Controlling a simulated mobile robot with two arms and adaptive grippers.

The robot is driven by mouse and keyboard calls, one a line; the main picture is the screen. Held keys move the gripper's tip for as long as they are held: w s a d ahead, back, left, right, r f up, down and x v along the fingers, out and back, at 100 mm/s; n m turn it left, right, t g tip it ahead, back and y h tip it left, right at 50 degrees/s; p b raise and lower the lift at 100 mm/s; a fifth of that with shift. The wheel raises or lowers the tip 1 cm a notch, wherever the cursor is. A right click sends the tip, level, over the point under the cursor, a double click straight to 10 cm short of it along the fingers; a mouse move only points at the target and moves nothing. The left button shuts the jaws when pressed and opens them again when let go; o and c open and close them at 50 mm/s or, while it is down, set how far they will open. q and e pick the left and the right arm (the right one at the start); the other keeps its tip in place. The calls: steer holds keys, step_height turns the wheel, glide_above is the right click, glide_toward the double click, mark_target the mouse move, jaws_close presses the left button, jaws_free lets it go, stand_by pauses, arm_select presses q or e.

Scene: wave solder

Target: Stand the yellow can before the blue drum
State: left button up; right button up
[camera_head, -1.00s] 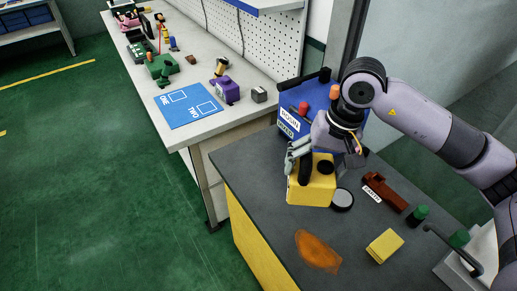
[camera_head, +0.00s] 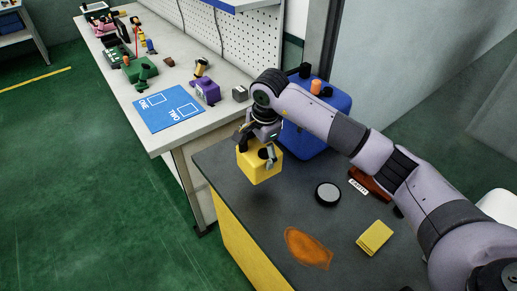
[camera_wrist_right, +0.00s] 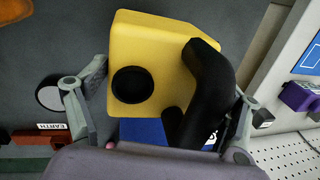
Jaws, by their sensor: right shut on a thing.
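The yellow can (camera_head: 258,166) has a black handle and a round black cap. My right gripper (camera_head: 262,138) is shut on it by the handle. The can is near the left edge of the dark bench; I cannot tell whether its base touches the bench. In the right wrist view, the can (camera_wrist_right: 150,40) lies between the fingers of my right gripper (camera_wrist_right: 165,110). The blue drum (camera_head: 303,143) stands behind and to the right of the can, partly hidden by my right arm. My left gripper is not in view.
On the dark bench (camera_head: 285,210) are a black disc (camera_head: 328,193), an orange-brown patch (camera_head: 308,248), a yellow block (camera_head: 375,238) and a red-brown item labelled EARTH (camera_head: 368,184). A pale bench with a blue mat (camera_head: 160,118) adjoins at the left.

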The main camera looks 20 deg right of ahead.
steer(key=shift+f+b, duration=2.45)
steer(key=shift+f, duration=0.4)
steer(key=shift+f+b, duration=0.5)
steer(key=shift+f, duration=0.1)
steer(key=o, duration=1.3)
steer(key=shift+r, duration=0.2)
steer(key=shift+r+p, duration=1.75)
steer(key=shift+r, duration=1.55)
